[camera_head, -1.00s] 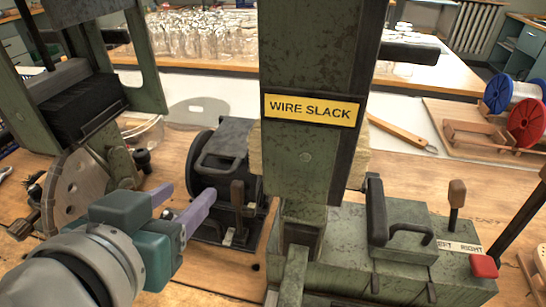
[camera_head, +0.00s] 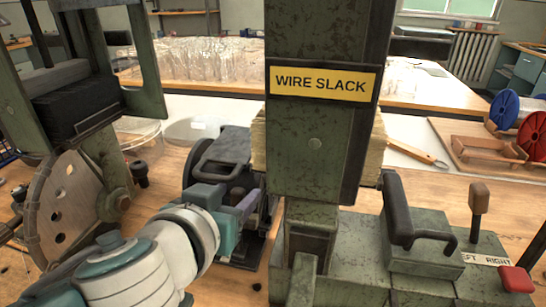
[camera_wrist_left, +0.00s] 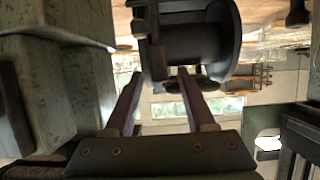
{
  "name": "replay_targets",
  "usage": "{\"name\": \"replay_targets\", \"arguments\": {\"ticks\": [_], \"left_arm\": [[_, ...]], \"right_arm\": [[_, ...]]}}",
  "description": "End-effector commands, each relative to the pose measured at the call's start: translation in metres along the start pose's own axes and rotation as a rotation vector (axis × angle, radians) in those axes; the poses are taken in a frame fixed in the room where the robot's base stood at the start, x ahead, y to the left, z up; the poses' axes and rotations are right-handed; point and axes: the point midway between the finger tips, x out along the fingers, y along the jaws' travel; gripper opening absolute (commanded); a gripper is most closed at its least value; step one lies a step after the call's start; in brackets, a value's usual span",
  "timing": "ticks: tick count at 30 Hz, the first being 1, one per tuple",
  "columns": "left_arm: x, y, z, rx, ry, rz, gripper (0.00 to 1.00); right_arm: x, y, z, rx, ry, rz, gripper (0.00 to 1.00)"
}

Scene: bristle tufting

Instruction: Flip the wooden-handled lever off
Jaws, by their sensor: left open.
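A short lever with a brown wooden handle (camera_head: 478,197) stands upright on the green machine base (camera_head: 350,240) at the right of the head view, beside a white label ending in "RIGHT". My left gripper (camera_head: 245,203) is well to its left, behind my wrist and close to a black reel-like unit (camera_head: 222,160). In the left wrist view the two fingers (camera_wrist_left: 160,85) are apart, with a dark reel (camera_wrist_left: 195,45) just beyond their tips. I cannot tell whether they touch it. The lever is not seen in the wrist view. My right gripper is not in view.
A green column (camera_head: 318,150) labelled "WIRE SLACK" stands between my left gripper and the lever. A black handle (camera_head: 398,210) and a red-knobbed lever (camera_head: 516,279) flank the wooden one. A notched disc (camera_head: 70,205) stands at left. Wire spools (camera_head: 505,110) sit at the back right.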

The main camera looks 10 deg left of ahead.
Motion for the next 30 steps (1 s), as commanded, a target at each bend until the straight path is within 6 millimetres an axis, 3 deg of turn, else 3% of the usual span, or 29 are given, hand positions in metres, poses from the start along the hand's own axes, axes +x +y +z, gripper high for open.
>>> {"name": "replay_targets", "arguments": {"ticks": [10, 24, 30], "left_arm": [[0.0035, 0.0000, 0.0001, 0.000, -0.001, 0.000, 0.54], [0.0033, -0.0001, 0.0003, 0.001, -0.001, 0.000, 0.01], [0.0033, -0.0002, 0.0003, 0.001, -0.001, -0.001, 0.00]], "right_arm": [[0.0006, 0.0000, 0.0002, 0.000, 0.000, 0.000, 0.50], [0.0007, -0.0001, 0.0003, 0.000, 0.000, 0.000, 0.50], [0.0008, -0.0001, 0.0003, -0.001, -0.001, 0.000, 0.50]]}}
